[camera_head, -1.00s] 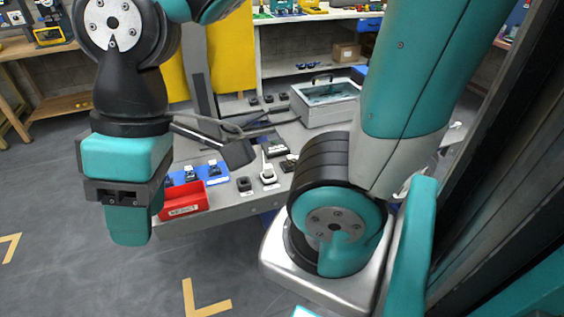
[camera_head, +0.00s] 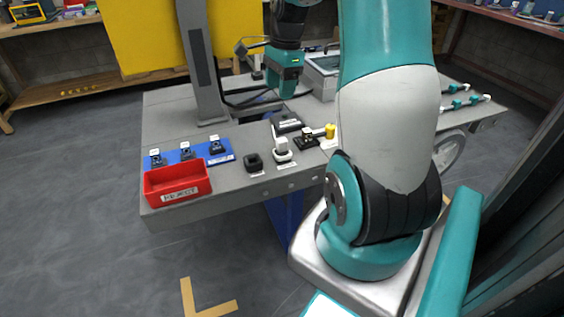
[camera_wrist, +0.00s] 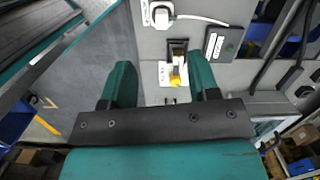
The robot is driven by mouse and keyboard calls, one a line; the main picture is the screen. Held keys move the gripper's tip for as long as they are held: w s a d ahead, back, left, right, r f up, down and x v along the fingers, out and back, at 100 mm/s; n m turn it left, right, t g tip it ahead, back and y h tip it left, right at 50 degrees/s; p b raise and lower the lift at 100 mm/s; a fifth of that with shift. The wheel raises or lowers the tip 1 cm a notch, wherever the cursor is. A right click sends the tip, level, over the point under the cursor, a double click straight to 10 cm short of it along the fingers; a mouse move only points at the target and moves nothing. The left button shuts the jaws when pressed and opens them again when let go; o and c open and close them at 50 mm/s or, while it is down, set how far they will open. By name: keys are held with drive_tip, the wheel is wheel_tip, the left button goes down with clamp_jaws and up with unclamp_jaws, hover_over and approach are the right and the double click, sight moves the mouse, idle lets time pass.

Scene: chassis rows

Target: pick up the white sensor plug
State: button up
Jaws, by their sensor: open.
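The white sensor plug (camera_head: 281,147) stands near the front edge of the grey table in the head view, between a small black block and a black fixture with a yellow part. In the wrist view, a white plug-like piece (camera_wrist: 161,15) with a white cable lies near the top edge, beyond my fingertips. My gripper (camera_head: 287,88) is above the table, behind the plug in the head view. In the wrist view my gripper (camera_wrist: 161,70) has its two teal fingers spread wide, with nothing held between them.
A red bin (camera_head: 178,183) and a blue rack (camera_head: 188,152) with several black connectors stand left. The black block (camera_head: 253,162) and yellow-topped fixture (camera_head: 330,131) flank the plug. A grey post (camera_head: 203,65) and an open grey tray (camera_head: 323,66) stand behind.

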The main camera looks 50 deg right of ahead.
sight(283, 140)
drive_tip(key=f, duration=0.4)
drive_tip(key=d+f+m+b, duration=0.1)
drive_tip(key=f, duration=0.3)
drive_tip(key=f+m+b, duration=0.1)
drive_tip(key=f, duration=0.3)
drive_tip(key=shift+s+d+f, duration=0.2)
drive_tip(key=shift+d+f, duration=0.1)
drive_tip(key=shift+f, duration=0.05)
drive_tip(key=shift+w+a+f+b, duration=0.1)
drive_tip(key=shift+a+f+b, duration=0.1)
drive_tip(key=shift+f, duration=0.8)
drive_tip(key=shift+a+f+b, duration=0.1)
drive_tip(key=shift+f+b, duration=0.1)
drive_tip(key=shift+f, duration=0.85)
drive_tip(key=shift+w+a+f+b, duration=0.1)
drive_tip(key=shift+a+f+b, duration=0.1)
drive_tip(key=shift+f, duration=0.8)
drive_tip(key=shift+d, duration=0.1)
drive_tip(key=shift+c, duration=0.4)
drive_tip(key=shift+s, duration=0.1)
drive_tip(key=c, duration=0.9)
